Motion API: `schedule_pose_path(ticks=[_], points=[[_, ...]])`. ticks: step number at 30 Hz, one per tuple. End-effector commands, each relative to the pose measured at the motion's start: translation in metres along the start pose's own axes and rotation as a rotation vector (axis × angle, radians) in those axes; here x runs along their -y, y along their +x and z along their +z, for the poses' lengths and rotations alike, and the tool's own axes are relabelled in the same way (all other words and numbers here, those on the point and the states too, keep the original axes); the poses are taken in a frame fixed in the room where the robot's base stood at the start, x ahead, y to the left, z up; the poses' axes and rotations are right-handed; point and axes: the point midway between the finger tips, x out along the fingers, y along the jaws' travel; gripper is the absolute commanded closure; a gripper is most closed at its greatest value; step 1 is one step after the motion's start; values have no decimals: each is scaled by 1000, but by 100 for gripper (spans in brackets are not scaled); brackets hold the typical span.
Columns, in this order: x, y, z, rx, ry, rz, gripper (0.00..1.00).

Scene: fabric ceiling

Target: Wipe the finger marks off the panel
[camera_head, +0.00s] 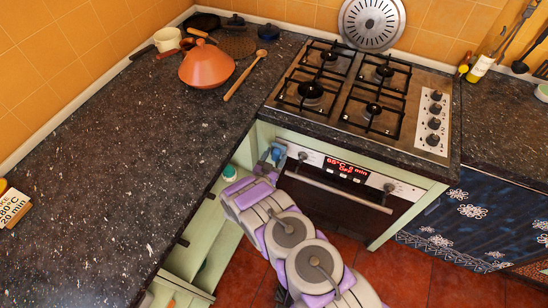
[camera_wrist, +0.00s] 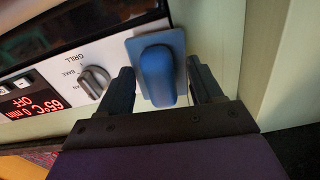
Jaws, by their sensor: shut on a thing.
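The oven's control panel (camera_head: 315,160) is a pale strip under the hob, with a red lit display (camera_head: 346,171) and a knob towards each end. In the wrist view the panel (camera_wrist: 62,78) lies left of my gripper (camera_wrist: 163,88), with one knob (camera_wrist: 93,82) close by. My gripper is shut on a blue wiper (camera_wrist: 155,65), a flat pad with a rounded grip. The wiper (camera_head: 278,152) is at the panel's left end in the head view, beside the pale cabinet frame. Whether the pad touches the surface is unclear. I cannot make out any finger marks.
The oven door handle (camera_head: 338,194) juts out below the panel. The worktop edge and gas hob (camera_head: 350,90) lie above. Open shelves (camera_head: 212,238) are left of my arm; the left worktop is mostly clear.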

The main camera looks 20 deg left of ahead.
Motion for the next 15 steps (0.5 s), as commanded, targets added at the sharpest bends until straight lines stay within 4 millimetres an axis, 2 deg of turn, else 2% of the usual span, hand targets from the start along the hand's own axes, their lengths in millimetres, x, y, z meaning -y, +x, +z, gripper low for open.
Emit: schedule_pose_path(ticks=[15], points=[[-1,6,-1,0,4,-1,59]])
